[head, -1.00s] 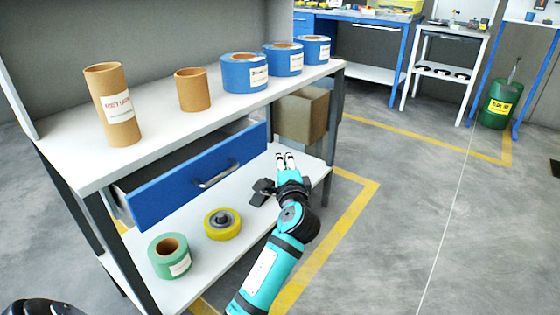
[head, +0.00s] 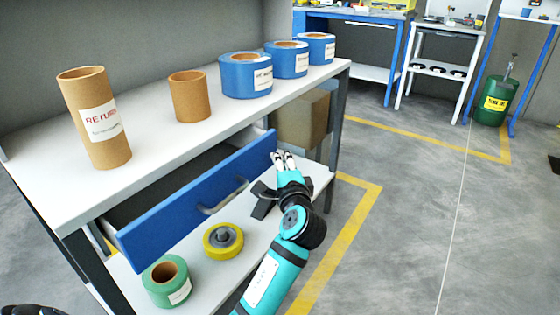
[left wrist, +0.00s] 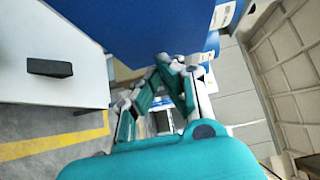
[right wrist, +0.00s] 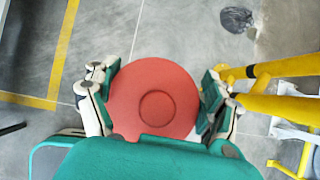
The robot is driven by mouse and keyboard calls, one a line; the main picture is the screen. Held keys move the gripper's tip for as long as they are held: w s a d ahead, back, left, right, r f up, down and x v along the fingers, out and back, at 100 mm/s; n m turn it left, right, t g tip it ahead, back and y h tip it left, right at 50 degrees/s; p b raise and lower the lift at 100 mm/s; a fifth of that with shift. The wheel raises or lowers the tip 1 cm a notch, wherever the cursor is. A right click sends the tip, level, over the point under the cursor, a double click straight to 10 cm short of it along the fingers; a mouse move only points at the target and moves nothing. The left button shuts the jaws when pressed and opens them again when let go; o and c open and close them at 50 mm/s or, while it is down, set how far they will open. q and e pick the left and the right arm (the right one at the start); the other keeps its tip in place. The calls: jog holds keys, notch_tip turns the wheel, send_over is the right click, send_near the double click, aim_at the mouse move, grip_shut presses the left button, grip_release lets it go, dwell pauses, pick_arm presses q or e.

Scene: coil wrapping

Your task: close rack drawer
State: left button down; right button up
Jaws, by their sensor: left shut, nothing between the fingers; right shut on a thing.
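The rack drawer (head: 185,207) has a blue front with a grey handle (head: 222,196). It stands pulled out below the rack's white top, its dark inside showing. My left gripper (head: 283,157) is shut and empty by the right end of the drawer front; I cannot tell if it touches. In the left wrist view my shut fingers (left wrist: 168,70) lie close under a large blue panel (left wrist: 160,25), likely the drawer front. In the right wrist view my right gripper (right wrist: 158,88) is shut on a round red thing (right wrist: 155,75).
On the rack top (head: 150,150) stand cardboard tubes (head: 95,118) and several blue rolls (head: 245,75). The lower shelf (head: 215,262) holds a green roll (head: 166,281), a yellow roll (head: 223,241) and a black block (left wrist: 50,68). Floor to the right is open.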

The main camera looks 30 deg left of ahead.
pick_arm(q)
jog(key=shift+a, duration=0.1)
jog(key=a+p, duration=0.1)
jog(key=a, duration=0.1)
jog(key=a+p, duration=0.1)
jog(key=a, duration=0.2)
jog(key=a+p, duration=0.1)
jog(key=a, duration=0.2)
jog(key=shift+w+a+r+p, duration=0.1)
jog(key=shift+w+p, duration=0.25)
jog(key=shift+p, duration=0.05)
pick_arm(e)
notch_tip(320, 180, up, 4)
jog(key=shift+a+f, duration=0.1)
pick_arm(q)
jog(key=shift+a, duration=0.35)
pick_arm(e)
jog(key=shift+d, duration=0.25)
